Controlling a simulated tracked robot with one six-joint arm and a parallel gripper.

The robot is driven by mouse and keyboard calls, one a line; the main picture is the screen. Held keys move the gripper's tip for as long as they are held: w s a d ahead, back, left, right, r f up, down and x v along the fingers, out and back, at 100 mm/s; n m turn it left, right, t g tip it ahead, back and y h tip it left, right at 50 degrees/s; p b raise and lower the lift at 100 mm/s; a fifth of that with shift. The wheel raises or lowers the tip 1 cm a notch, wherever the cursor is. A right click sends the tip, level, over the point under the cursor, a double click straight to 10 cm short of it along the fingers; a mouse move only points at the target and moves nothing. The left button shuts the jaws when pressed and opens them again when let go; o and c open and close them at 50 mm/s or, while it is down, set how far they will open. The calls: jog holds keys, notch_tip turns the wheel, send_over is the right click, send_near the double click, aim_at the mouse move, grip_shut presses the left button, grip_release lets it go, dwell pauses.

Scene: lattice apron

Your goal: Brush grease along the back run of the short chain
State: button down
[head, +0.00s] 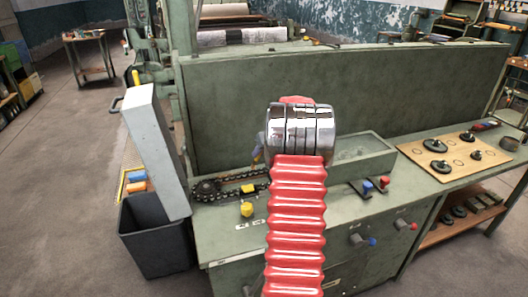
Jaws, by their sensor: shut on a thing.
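The short chain (236,178) is dark and lies on the green bench, looped around a toothed sprocket (206,188) at its left end. Its right end is partly hidden behind my red arm. My gripper (260,143) is mostly hidden behind my chrome wrist; only a small grey-blue part shows at the left of it. Below that part a small brown piece, which looks like the brush (257,156), points down near the right part of the chain's back run. I cannot tell whether it touches the chain. The grease is not distinguishable.
A yellow knob (247,209) stands in front of the chain. A grey upright panel (155,150) and a dark bin (155,240) are at the left. A green trough (362,158), red and blue knobs (367,187) and a peg board (452,152) are at the right. A tall green backboard (350,95) stands behind.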

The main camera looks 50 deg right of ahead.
jog(key=shift+w+a, duration=0.5)
jog(key=shift+a, duration=0.2)
jog(key=shift+w+a+f, duration=0.1)
jog(key=shift+w+a, duration=0.45)
jog(key=shift+a, duration=0.2)
jog(key=shift+w+a, duration=0.5)
jog(key=shift+a, duration=0.25)
jog(key=shift+w+a, duration=0.5)
jog(key=shift+a, duration=0.25)
jog(key=shift+w+a, duration=0.5)
jog(key=shift+a, duration=0.25)
jog(key=shift+w+a+f, duration=0.1)
jog(key=shift+w+a, duration=0.4)
jog(key=shift+a, duration=0.25)
jog(key=shift+w+a, duration=0.5)
jog(key=shift+a, duration=0.2)
jog(key=shift+w+a, duration=0.1)
jog(key=shift+w+a+f, duration=0.1)
jog(key=shift+w+a, duration=0.35)
jog(key=shift+a, duration=0.25)
jog(key=shift+w+a+f, duration=0.1)
jog(key=shift+w+a, duration=0.35)
jog(key=shift+a, duration=0.25)
